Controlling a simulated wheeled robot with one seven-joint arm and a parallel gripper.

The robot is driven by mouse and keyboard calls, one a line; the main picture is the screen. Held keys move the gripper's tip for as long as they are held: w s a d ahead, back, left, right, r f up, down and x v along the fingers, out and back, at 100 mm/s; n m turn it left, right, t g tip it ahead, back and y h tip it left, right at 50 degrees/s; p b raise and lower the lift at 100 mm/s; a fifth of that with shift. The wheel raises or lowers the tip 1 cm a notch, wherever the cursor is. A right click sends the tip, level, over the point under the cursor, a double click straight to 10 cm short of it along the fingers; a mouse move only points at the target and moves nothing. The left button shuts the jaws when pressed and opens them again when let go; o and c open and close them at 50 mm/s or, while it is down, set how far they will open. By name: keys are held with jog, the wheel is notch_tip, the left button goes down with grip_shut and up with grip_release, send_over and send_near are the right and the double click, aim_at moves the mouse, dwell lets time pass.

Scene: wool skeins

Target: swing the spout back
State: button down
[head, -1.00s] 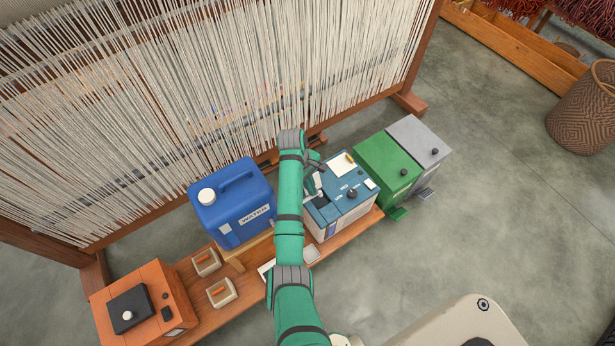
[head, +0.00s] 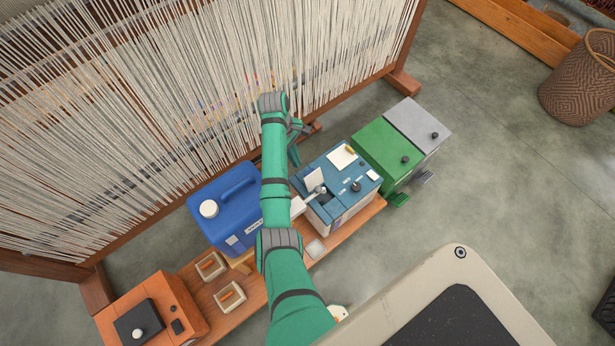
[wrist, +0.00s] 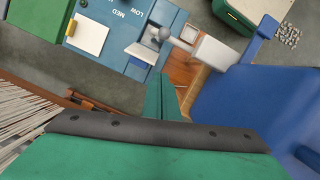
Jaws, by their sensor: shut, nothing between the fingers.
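The blue machine (head: 350,205) with a teal top stands on the wooden bench. Its pale spout (head: 303,205) sticks out from a grey ball-topped pivot (head: 320,190) toward the blue water jug (head: 228,212). In the wrist view the spout (wrist: 185,43) runs from the ball to a white block-shaped end (wrist: 212,52) close to the jug. A raised light flap (head: 314,179) stands beside the pivot. My gripper (head: 294,156) is shut and empty, above and behind the machine's back left corner, apart from the spout. My forearm hides part of the jug and the spout's end.
A green bin (head: 388,150) and a grey bin (head: 418,124) stand right of the machine. The loom's threads (head: 180,90) rise close behind my gripper. An orange box (head: 150,310) and two small trays (head: 211,265) sit at the bench's left.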

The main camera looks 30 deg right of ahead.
send_over(311, 197)
jog(key=w+d, duration=0.2)
jog(key=w, duration=0.2)
jog(key=w+x, duration=0.2)
jog(key=x, duration=0.7)
jog(key=shift+a+f, duration=0.25)
jog(key=shift+f, duration=0.2)
jog(key=shift+s+d, duration=0.2)
